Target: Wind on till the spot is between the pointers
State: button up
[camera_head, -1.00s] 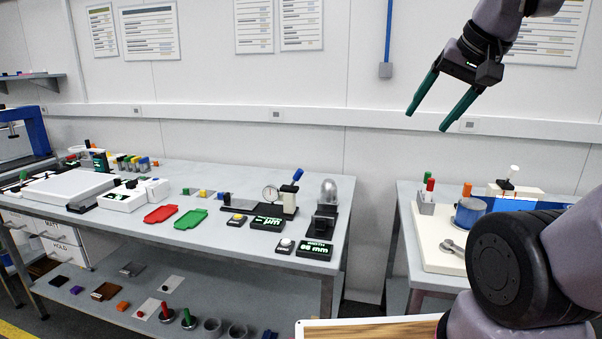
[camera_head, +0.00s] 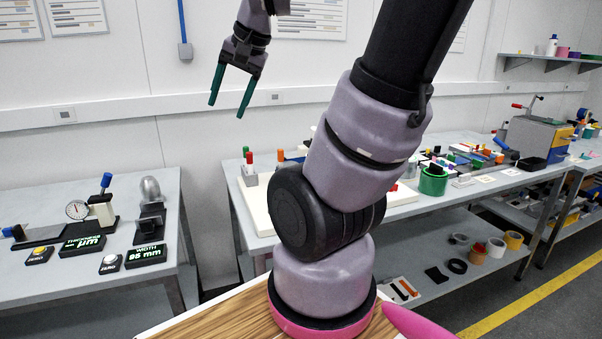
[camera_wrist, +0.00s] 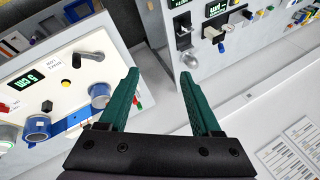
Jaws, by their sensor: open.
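In the wrist view a white panel (camera_wrist: 70,73) lies to the left, with a green-lit display (camera_wrist: 22,79) and a black crank-like handle (camera_wrist: 90,55). Two blue rolls sit on it, one on the left (camera_wrist: 37,128) and one on the right (camera_wrist: 98,95). In the head view my arm hides most of the panel.
A left bench (camera_head: 45,190) holds a dial gauge (camera_head: 77,210) and lit readouts. The right bench holds a green-sided roll (camera_head: 433,180) and several small parts. A gap separates the benches. The wall (camera_head: 120,60) is behind my gripper, with free air around it.

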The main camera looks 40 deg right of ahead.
jog(key=w+d+f+m+g, duration=0.3)
jog(key=w+d+f+m, duration=0.4)
jog(key=d+f, duration=0.3)
jog(key=d+f+m+g, duration=0.1)
jog(key=d+f+m, duration=0.1)
jog(key=d+f, duration=0.2)
jog(key=d+f+m+h, duration=0.1)
jog(key=d+f+m, duration=0.1)
jog(key=f, duration=0.4)
jog(key=s+d+f+m+g+h, duration=0.1)
jog(key=d+f+m, duration=0.1)
jog(key=d+f, duration=0.3)
jog(key=shift+d+f+g, duration=0.1)
jog(key=shift+d+g, duration=0.2)
notch_tip(320, 180, down, 8)
jog(key=shift+f, duration=0.2)
grip_shut()
jog(key=shift+r, duration=0.1)
